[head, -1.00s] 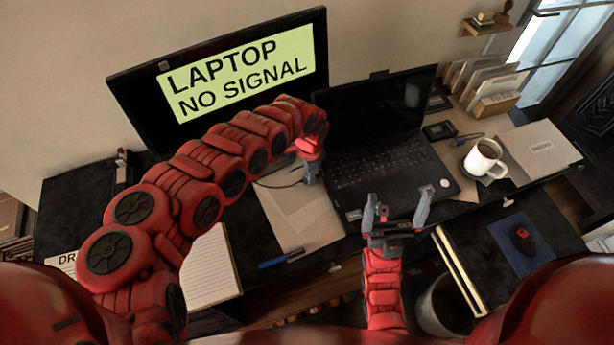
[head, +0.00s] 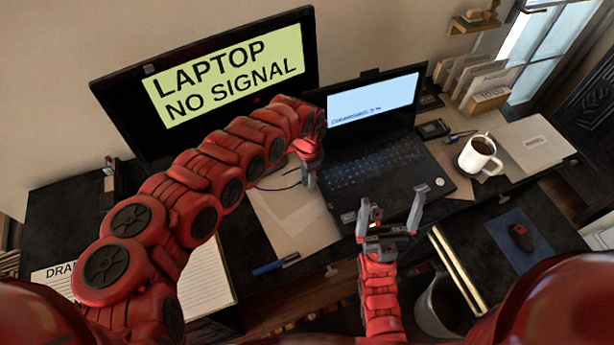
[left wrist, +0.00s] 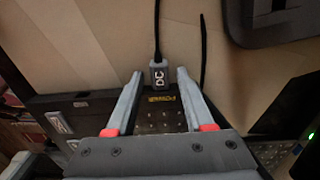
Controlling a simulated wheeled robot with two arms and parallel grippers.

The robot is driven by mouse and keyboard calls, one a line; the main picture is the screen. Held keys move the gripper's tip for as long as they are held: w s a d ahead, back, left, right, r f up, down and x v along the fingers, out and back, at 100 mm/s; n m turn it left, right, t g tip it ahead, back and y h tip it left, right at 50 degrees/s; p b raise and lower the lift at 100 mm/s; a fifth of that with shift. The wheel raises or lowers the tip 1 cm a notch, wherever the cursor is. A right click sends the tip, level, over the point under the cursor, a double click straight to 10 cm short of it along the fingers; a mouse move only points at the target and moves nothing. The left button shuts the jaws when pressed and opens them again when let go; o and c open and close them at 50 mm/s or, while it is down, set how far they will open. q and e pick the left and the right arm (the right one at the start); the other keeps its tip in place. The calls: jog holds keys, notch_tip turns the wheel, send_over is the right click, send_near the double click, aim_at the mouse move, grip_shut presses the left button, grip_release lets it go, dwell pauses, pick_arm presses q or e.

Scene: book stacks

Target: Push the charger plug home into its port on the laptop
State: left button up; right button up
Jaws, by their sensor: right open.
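The black laptop (head: 368,168) stands open on the desk, its screen (head: 375,100) lit pale blue with small text. In the left wrist view the grey charger plug (left wrist: 158,76), marked DC, has its cable leading away from me. Its near end meets a dark surface with a yellow label; how deep it sits is hidden. My left gripper (head: 309,184) is at the laptop's left side. In the left wrist view its fingers (left wrist: 159,73) stand apart on either side of the plug, with gaps. My right gripper (head: 391,208) is open and empty before the laptop's front edge.
A monitor (head: 220,85) reading "LAPTOP NO SIGNAL" stands behind my left arm. A mug (head: 478,155) is right of the laptop. A blue pen (head: 275,264) and papers (head: 285,215) lie at front left. A mouse (head: 521,236) is at right.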

pick_arm(q)
jog(key=shift+o, duration=0.3)
jog(key=shift+r, duration=0.1)
notch_tip(320, 180, up, 17)
jog(key=b, duration=0.3)
jog(key=shift+r, duration=0.15)
